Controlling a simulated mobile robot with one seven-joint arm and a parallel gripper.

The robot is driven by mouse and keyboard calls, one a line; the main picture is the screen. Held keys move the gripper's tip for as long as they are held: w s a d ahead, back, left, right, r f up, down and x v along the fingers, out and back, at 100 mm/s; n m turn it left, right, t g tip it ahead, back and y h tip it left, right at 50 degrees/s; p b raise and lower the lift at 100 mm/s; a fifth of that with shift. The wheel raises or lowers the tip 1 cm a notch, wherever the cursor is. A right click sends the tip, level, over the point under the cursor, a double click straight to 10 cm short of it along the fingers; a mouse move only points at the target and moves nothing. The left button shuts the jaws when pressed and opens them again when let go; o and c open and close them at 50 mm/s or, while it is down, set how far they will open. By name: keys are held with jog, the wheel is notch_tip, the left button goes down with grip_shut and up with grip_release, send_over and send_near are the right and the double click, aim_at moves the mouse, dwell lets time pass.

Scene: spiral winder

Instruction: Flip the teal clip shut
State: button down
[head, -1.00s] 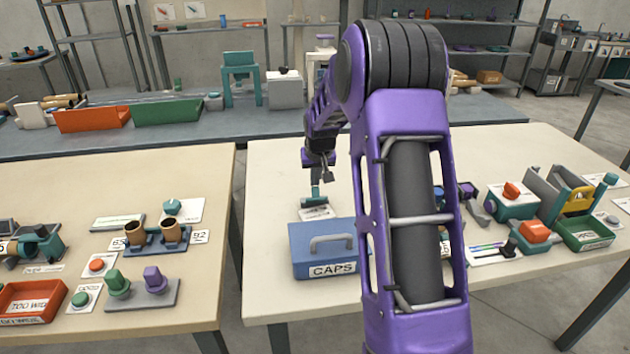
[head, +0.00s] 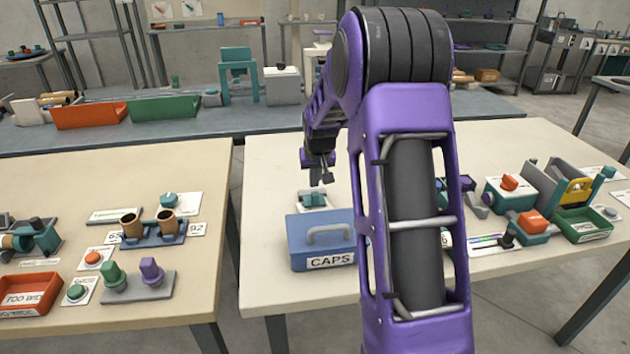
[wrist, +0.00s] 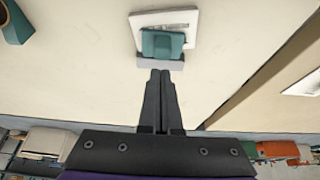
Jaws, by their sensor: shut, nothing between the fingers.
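The teal clip (head: 313,198) sits on the right-hand table, just behind the blue CAPS box. In the wrist view its teal flap (wrist: 162,44) lies folded down over a white card (wrist: 190,22), with a grey base strip (wrist: 146,63) along the near edge. My gripper (head: 321,182) is just above and behind the clip. In the wrist view the fingers (wrist: 160,76) are together and empty, with their tips by the grey strip. I cannot tell whether they touch it.
The blue CAPS box (head: 321,240) with a grey handle stands directly in front of the clip. My arm hides part of the table to the right. A grey-and-yellow fixture (head: 572,190) and a green tray (head: 585,224) stand at far right. The table left of the clip is bare.

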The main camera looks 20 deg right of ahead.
jog(key=shift+w+d+f, duration=0.1)
jog(key=shift+w+f, duration=0.05)
jog(key=shift+w, duration=0.35)
notch_tip(320, 180, up, 5)
jog(key=p, duration=0.3)
jog(key=s+a, duration=0.2)
jog(key=s, duration=0.8)
jog(key=shift+r+b, duration=0.45)
